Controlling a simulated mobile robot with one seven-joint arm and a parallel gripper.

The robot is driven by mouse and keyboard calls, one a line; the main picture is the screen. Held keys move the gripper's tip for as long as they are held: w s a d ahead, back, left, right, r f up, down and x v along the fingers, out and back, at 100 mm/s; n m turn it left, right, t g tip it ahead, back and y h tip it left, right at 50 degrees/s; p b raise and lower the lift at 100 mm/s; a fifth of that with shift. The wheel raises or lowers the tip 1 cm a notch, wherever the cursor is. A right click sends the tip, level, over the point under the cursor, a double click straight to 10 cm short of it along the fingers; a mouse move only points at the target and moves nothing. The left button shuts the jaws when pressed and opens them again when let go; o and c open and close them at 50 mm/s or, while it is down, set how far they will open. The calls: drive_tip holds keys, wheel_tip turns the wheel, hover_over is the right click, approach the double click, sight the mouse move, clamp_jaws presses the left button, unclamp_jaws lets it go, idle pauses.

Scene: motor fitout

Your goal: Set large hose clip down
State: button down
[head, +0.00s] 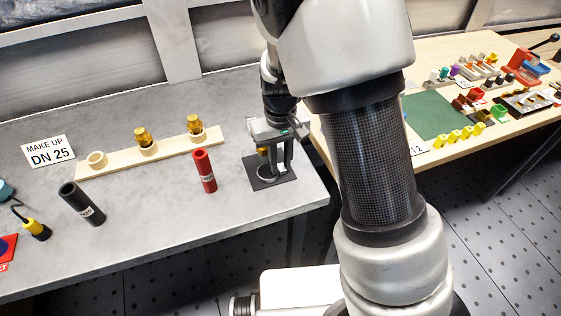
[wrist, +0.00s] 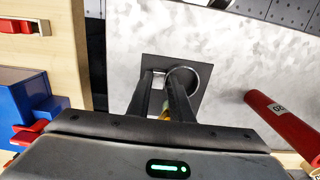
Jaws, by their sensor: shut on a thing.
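The large hose clip is a silver metal ring (wrist: 191,72), seen in the wrist view at my fingertips. My gripper (wrist: 163,84) is shut on its edge, with the ring extending to the right of the fingers. In the head view my gripper (head: 270,170) points down over a dark square mat (head: 287,178) near the grey bench's right end. The same mat (wrist: 157,61) lies behind the clip in the wrist view. The clip is over the mat, at or very near its surface; I cannot tell whether it touches. Something yellow shows between the fingers, mostly hidden.
A red hose (head: 204,170) lies left of the mat, and a black hose (head: 80,202) farther left. A pale wooden rack (head: 178,147) with brass fittings stands behind. A wooden table (head: 455,55) with small parts is at right, across a gap.

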sight(280, 167)
drive_tip(key=shift+f, duration=0.1)
drive_tip(key=shift+f, duration=0.15)
drive_tip(key=c, duration=1.6)
unclamp_jaws()
drive_tip(key=shift+r, duration=0.2)
wheel_tip(280, 167, up, 12)
drive_tip(key=p, duration=0.2)
drive_tip(key=s+d+r+m+t, duration=0.1)
drive_tip(key=s+d+r+t, duration=0.1)
drive_tip(key=s+d+r, duration=0.1)
drive_tip(key=s+d+r+m+t, duration=0.1)
drive_tip(key=s+d+r, duration=0.2)
drive_tip(key=s+r, duration=0.3)
drive_tip(key=s+d+r+m+t, duration=0.1)
drive_tip(key=s+d+r, duration=0.3)
drive_tip(key=s, duration=0.4)
drive_tip(key=shift+s+r+t, duration=0.15)
drive_tip(key=shift+r+t, duration=0.6)
drive_tip(key=shift+t, duration=0.05)
